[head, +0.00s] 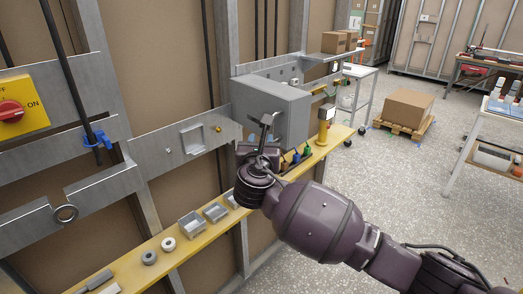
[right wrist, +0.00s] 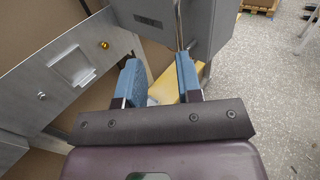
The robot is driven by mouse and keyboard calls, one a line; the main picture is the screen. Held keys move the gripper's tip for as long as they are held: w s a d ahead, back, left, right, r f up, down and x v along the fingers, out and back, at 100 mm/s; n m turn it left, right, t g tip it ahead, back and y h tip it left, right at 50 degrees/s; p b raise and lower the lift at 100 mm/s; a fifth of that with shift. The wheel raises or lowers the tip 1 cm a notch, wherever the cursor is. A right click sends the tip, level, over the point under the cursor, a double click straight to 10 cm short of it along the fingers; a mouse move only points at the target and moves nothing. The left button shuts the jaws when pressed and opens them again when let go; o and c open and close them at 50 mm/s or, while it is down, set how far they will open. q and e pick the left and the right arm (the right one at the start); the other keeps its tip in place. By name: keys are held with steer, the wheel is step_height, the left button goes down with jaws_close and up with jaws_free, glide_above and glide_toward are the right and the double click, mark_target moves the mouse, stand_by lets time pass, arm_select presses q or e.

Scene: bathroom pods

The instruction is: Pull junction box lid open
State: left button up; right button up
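The grey junction box (head: 262,98) is mounted on the metal wall rail in the middle of the head view. Its grey faces also fill the top of the right wrist view (right wrist: 215,28), where a dark vertical gap or edge runs between two faces. I cannot tell whether the lid is ajar. My right gripper (head: 268,121) is at the lower front of the box, overlapping its lower edge in the head view. In the right wrist view the blue-padded fingers (right wrist: 158,64) are apart with nothing clearly between them; contact with the box is unclear. My left gripper is out of view.
A yellow ledge (head: 130,262) below holds grey trays (head: 191,224), round fittings and a yellow post (head: 325,124). A yellow switch panel (head: 22,102) is at the left.

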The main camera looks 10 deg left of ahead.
steer(key=shift+s+d, duration=0.2)
steer(key=shift+s, duration=0.55)
steer(key=shift+s+d, duration=0.2)
steer(key=shift+s, duration=0.5)
steer(key=s+a+r+m+g+y, duration=0.2)
steer(key=a+r+m+y, duration=0.15)
steer(key=m+y, duration=0.45)
steer(key=s+d+f+m+h+b, duration=0.1)
steer(key=s+d+f+m+h, duration=0.15)
steer(key=d+f+m, duration=0.85)
steer(key=s+d+f+m+h, duration=0.25)
steer(key=d+f+m, duration=0.45)
steer(key=d+m, duration=0.65)
steer(key=s+d+f+m+g+h, duration=0.4)
steer(key=s+d+f+h, duration=0.1)
steer(key=s+d+f, duration=1.4)
steer(key=s+f, duration=0.2)
steer(key=s, duration=0.2)
steer(key=shift+s+d+f+h+b, duration=0.3)
steer(key=shift+h, duration=0.1)
